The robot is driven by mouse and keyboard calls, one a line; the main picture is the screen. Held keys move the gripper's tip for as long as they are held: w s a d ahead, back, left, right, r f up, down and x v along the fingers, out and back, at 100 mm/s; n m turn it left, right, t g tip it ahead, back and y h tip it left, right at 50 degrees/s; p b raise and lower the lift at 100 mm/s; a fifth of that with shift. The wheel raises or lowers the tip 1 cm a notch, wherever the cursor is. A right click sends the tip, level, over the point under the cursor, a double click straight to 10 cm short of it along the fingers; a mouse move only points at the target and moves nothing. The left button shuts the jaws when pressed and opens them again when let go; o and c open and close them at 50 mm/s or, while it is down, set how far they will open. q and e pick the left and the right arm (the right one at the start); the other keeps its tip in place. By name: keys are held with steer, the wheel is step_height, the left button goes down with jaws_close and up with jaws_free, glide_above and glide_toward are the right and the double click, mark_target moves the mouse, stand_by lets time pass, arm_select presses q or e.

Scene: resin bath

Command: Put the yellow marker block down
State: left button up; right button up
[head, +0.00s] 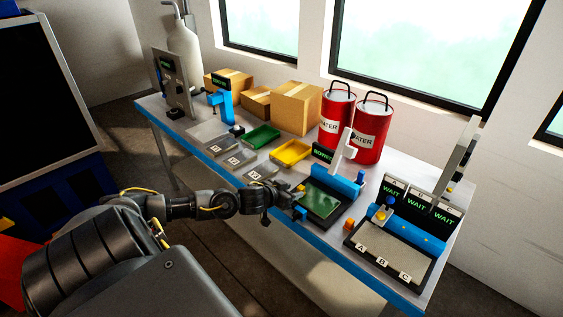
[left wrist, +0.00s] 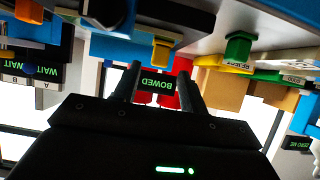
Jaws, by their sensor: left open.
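My left gripper (head: 285,201) is at the front edge of the bench, by the left side of the green plate (head: 323,201). In the left wrist view its two dark fingers (left wrist: 157,85) are apart with nothing held between them. I cannot tell for certain that this is the marker block. My right gripper is not in view.
A yellow tray (head: 291,152) and green tray (head: 262,137) lie to the left. An orange block (head: 349,225) sits between the plate and the A-B-C station (head: 389,252). Red water cans (head: 370,130) and cartons (head: 298,107) stand behind.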

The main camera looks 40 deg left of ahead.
arm_select(q)
steer(key=v, duration=0.7)
steer(key=shift+s+r, duration=0.2)
steer(key=shift+s, duration=0.05)
steer(key=s+a+f+g+y, duration=0.1)
steer(key=s+a+f, duration=0.15)
steer(key=f, duration=0.75)
steer(key=s+a+f+g+y, duration=0.1)
steer(key=s+a+f+g, duration=0.15)
steer(key=f, duration=0.75)
steer(key=s+f+g, duration=0.1)
steer(key=s+f, duration=0.3)
steer(key=f, duration=0.4)
steer(key=s+f+g, duration=0.1)
steer(key=s+f, duration=0.4)
steer(key=f, duration=0.2)
steer(key=s+d+f+m+g, duration=0.1)
steer(key=s+d+f+g, duration=0.1)
steer(key=s+d+f, duration=0.4)
steer(key=s+d+f+g+h, duration=0.1)
steer(key=s+d+f+g, duration=0.1)
steer(key=s+d+f, duration=0.4)
steer(key=s+d+f+m+g+h, duration=0.1)
steer(key=s+d+f+g, duration=0.1)
steer(key=s+d+f, duration=0.4)
steer(key=s+d, duration=0.5)
steer(key=s, duration=0.5)
steer(key=shift+s+d+f+m+b, duration=0.2)
steer(key=shift+s+f+m+b, duration=0.05)
steer(key=shift+m+b, duration=0.1)
